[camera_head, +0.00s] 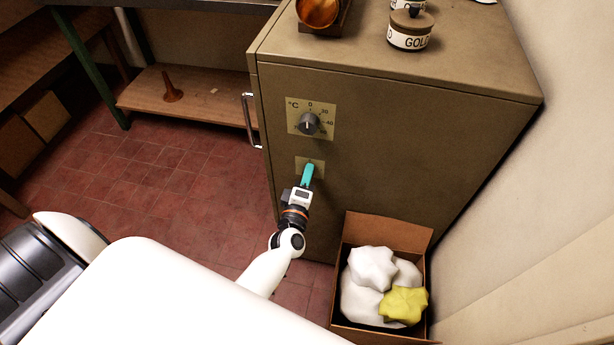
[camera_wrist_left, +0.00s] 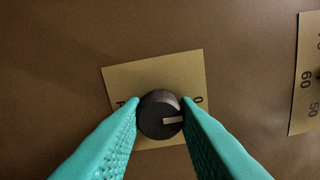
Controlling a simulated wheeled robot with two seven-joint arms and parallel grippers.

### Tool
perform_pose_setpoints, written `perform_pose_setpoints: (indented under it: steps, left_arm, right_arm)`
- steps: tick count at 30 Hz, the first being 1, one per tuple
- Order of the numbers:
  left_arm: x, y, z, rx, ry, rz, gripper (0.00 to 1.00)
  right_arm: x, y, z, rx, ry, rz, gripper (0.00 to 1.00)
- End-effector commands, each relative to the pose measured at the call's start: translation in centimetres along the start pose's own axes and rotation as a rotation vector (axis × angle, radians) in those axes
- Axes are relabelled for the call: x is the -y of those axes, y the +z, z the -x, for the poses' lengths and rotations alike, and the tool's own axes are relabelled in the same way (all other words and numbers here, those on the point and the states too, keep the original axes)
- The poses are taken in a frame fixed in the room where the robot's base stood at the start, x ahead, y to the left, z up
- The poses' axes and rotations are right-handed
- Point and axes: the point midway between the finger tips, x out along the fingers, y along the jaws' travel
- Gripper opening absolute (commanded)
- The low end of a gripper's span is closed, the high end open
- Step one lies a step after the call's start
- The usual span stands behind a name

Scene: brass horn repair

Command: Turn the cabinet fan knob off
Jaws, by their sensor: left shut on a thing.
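The cabinet (camera_head: 390,120) is a tan metal box with a temperature dial (camera_head: 309,124) on its front. Below that dial is a small tan plate (camera_head: 318,173) with the fan knob, which my fingers hide in the head view. In the left wrist view the fan knob (camera_wrist_left: 158,112) is dark and round, with a pale pointer mark aimed to the right. Its plate (camera_wrist_left: 150,75) shows a "0" at the right and a partly hidden letter at the left. My left gripper (camera_head: 308,170), with teal fingers, is shut on the fan knob, one finger on each side.
A cardboard box (camera_head: 431,270) with white and yellow cloths stands on the floor at right. A labelled jar (camera_head: 410,30) and a copper-coloured part (camera_head: 318,12) are on the cabinet top. A handle (camera_head: 249,120) sticks out at left. The red tiled floor (camera_head: 170,180) is clear.

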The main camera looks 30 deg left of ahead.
Motion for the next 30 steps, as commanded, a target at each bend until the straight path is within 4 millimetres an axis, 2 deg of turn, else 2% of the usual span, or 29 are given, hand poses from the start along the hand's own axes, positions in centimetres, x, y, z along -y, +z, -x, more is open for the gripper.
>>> perform_pose_setpoints:
  steps: [3, 4, 8, 16, 20, 23, 30]
  left_arm:
    - [-0.1, 0.0, 0.1, 0.000, 0.003, 0.001, 0.04]
    - [-0.1, 0.0, 0.1, 0.000, 0.003, 0.001, 0.29]
    - [-0.1, 0.0, 0.0, 0.000, 0.002, 0.000, 0.49]
    - [-0.1, 0.0, 0.1, 0.000, 0.001, 0.000, 0.49]
    - [-0.1, 0.0, 1.0, -0.001, 0.003, -0.001, 0.49]
    - [-0.2, 0.0, 2.6, -0.001, 0.005, -0.001, 0.49]
    - [-0.2, 0.0, 7.8, -0.002, 0.005, -0.001, 0.49]
  right_arm:
    - [0.0, 0.0, 0.0, 0.000, 0.000, 0.000, 0.49]
    - [0.0, 0.0, 0.0, 0.000, 0.000, 0.000, 0.49]
    - [0.0, 0.0, 0.0, 0.000, 0.000, 0.000, 0.49]
    - [0.0, 0.0, 0.0, 0.000, 0.000, 0.000, 0.49]
    - [0.0, 0.0, 0.0, 0.000, 0.000, 0.000, 0.49]
    - [0.0, 0.0, 0.0, 0.000, 0.000, 0.000, 0.49]
    - [0.0, 0.0, -0.2, 0.000, 0.000, 0.000, 0.49]
